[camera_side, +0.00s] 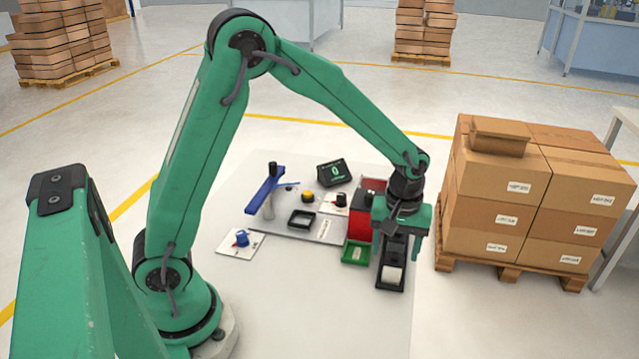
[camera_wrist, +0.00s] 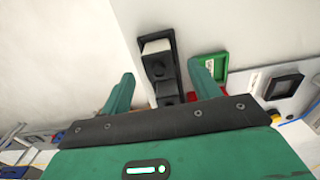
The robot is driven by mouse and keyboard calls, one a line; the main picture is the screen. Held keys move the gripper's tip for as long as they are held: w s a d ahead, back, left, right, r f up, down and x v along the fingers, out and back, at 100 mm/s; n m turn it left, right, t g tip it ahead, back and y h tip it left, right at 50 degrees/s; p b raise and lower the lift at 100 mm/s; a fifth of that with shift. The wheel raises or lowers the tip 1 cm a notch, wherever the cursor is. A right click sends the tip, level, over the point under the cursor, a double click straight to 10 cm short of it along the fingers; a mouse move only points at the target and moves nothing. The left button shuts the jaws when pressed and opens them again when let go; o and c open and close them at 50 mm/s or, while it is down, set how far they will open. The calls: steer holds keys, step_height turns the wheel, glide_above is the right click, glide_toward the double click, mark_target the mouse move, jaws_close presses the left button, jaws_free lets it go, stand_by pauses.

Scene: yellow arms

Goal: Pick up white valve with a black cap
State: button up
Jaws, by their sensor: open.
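My gripper (camera_side: 401,232) is open, above the far part of a long black tray (camera_side: 391,288) at the right edge of the table. In the wrist view, my gripper (camera_wrist: 163,80) has its two green fingers on either side of the black tray (camera_wrist: 173,58). A white block-like piece (camera_side: 392,274) lies in the near end of the tray; it also shows in the wrist view (camera_wrist: 157,46), beyond the fingertips. A dark piece (camera_wrist: 160,70) sits in the tray between the fingers. I cannot tell which piece is the white valve with a black cap.
A red box (camera_side: 358,222) and a green tray (camera_side: 355,253) stand just left of the black tray. Further left are a blue arm-like fixture (camera_side: 264,188), a black square frame (camera_side: 301,219) and a blue knob (camera_side: 241,237) on a white plate. The front of the table is clear.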

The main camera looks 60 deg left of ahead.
mark_target(395, 254)
steer(key=shift+f, duration=2.05)
steer(key=c, duration=1.1)
steer(key=shift+r, duration=0.4)
step_height(395, 254, up, 3)
steer(key=shift+w+r, duration=0.1)
steer(key=s+d+r, duration=0.7)
steer(key=d, duration=0.2)
steer(key=shift+s, duration=0.35)
